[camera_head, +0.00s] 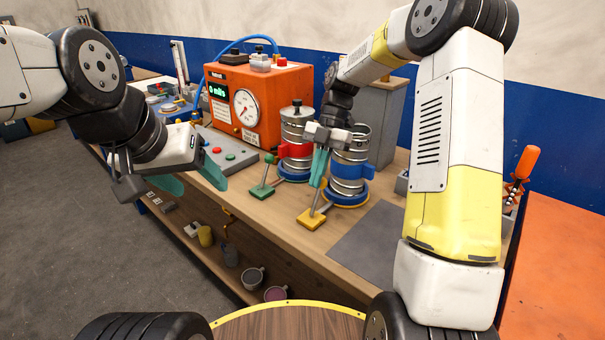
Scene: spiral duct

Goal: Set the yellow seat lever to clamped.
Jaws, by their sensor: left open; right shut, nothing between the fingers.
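My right gripper (317,184) is shut and empty. Its teal fingers point down just above the yellow lever in the picture; I cannot tell whether they touch its rod. My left gripper (196,184) is open and empty, left of the green lever (262,191). The lever's markings are too small to read.
The left spiral duct (297,135), with a red band, stands beside the right one. An orange gauge box (257,103) stands behind. A grey button panel (224,150) lies left of the ducts. A grey mat (374,245) lies clear on the bench at front right.

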